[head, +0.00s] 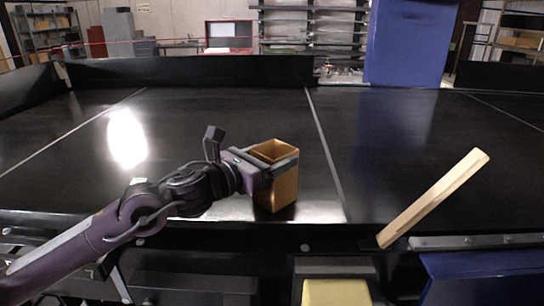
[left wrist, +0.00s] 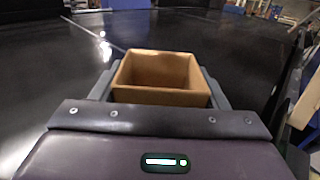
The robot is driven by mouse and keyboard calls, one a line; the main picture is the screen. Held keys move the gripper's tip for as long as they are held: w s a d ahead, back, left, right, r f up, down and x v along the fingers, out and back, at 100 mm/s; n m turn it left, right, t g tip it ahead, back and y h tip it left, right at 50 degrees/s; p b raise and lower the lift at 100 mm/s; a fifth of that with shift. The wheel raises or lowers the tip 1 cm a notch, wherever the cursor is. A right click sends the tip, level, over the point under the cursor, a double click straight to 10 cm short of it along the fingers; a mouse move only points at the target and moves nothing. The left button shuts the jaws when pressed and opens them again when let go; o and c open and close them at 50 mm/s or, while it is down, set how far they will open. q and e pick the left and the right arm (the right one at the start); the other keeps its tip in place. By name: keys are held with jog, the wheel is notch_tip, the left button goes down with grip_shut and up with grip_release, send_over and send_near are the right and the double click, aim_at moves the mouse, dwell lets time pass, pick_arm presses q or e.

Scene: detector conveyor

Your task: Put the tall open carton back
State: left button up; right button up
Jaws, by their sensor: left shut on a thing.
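The tall open carton (head: 284,192) is brown, upright and open at the top, near the front edge of the black conveyor belt (head: 200,115). My left gripper (head: 272,168) is shut on it, one finger along each side near its top. In the left wrist view the carton (left wrist: 158,97) stands between the two fingers of the left gripper (left wrist: 160,90), and its inside looks empty. I cannot tell whether its bottom touches the belt. My right gripper is not in view.
A pale wooden bar (head: 435,197) slants up at the belt's front edge on the right. A blue column (head: 410,45) stands at the back. A yellow block (head: 335,292) is below the front edge. The belt around the carton is clear.

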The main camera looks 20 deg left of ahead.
pick_arm(q)
jog(key=o, duration=1.2)
jog(key=shift+o, duration=0.2)
jog(key=shift+r, duration=0.1)
jog(key=shift+s+a, duration=0.1)
jog(key=shift+a, duration=0.05)
jog(key=b+v, duration=0.8)
jog(key=v, duration=0.3)
jog(key=shift+s, duration=0.35)
jog(key=shift+r, duration=0.1)
